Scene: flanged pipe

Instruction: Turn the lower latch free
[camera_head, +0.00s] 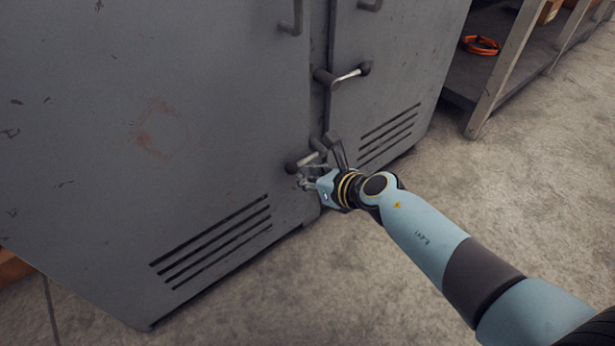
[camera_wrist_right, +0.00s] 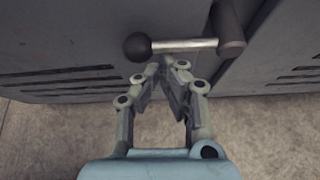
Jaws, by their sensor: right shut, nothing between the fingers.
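The lower latch (camera_head: 306,161) is on the grey cabinet, near the bottom of the seam between its two doors. It has a dark ball knob at its left end, a short pale bar and a dark pivot at its right end. In the right wrist view the latch (camera_wrist_right: 185,45) lies nearly level, knob to the left. My right gripper (camera_head: 304,183) is shut and empty, its fingertips (camera_wrist_right: 167,63) together just below the bar near the knob. I cannot tell whether they touch it. My left gripper is not in view.
An upper latch (camera_head: 345,75) sits higher on the same seam, its bar pointing right. Door handles (camera_head: 292,20) stick out near the top. The cabinet (camera_head: 200,80) has slotted vents low down. A shelf (camera_head: 470,70) with an orange coil (camera_head: 481,45) stands behind right. The floor in front is clear.

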